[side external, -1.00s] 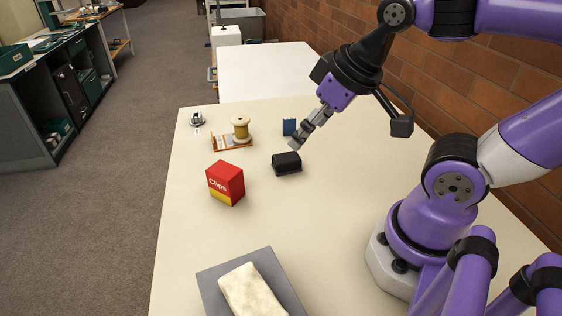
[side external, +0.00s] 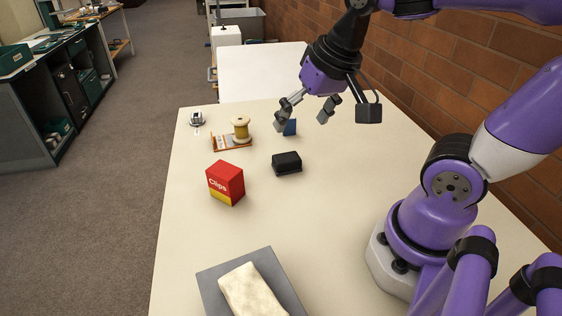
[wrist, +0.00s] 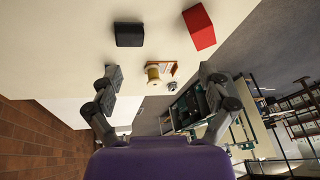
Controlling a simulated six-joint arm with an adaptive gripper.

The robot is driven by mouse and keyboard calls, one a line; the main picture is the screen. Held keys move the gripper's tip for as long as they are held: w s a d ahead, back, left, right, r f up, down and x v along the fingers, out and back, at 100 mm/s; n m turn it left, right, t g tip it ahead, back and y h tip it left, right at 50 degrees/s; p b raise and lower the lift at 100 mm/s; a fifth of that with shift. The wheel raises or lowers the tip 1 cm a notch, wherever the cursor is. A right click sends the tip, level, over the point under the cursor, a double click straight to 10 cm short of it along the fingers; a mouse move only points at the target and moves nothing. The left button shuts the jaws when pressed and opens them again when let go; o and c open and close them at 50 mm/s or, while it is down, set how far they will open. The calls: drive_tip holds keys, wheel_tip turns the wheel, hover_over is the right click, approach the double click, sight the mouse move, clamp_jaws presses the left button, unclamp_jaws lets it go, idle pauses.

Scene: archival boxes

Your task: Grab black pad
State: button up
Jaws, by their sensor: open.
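The black pad (side external: 287,162) is a small dark block lying on the cream table, right of the red Clips box. In the wrist view the black pad (wrist: 129,34) shows at the upper left, beyond the fingers. My gripper (side external: 303,117) is open and empty, above the table and behind the pad, apart from it. In the wrist view my gripper (wrist: 158,94) has its two fingers spread wide with nothing between them.
A red Clips box (side external: 225,184) stands left of the pad. A wooden spool (side external: 241,129) sits on an orange-edged holder behind it. A grey tray (side external: 212,287) bears a pale block in front. The table between is clear.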

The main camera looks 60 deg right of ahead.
drive_tip(key=w+d+f+m+g, duration=0.2)
drive_tip(key=w+d+m, duration=0.15)
drive_tip(key=m, duration=0.55)
drive_tip(key=m+g, duration=0.2)
drive_tip(key=m, duration=1)
approach(287, 157)
drive_tip(key=shift+s+d+f, duration=0.1)
drive_tip(key=shift+d, duration=0.05)
wheel_tip(287, 157, down, 4)
drive_tip(key=shift+r, duration=0.1)
drive_tip(key=f, duration=0.6)
drive_tip(key=shift+w+f, duration=0.15)
drive_tip(key=shift+w, duration=0.15)
drive_tip(key=c, duration=1.3)
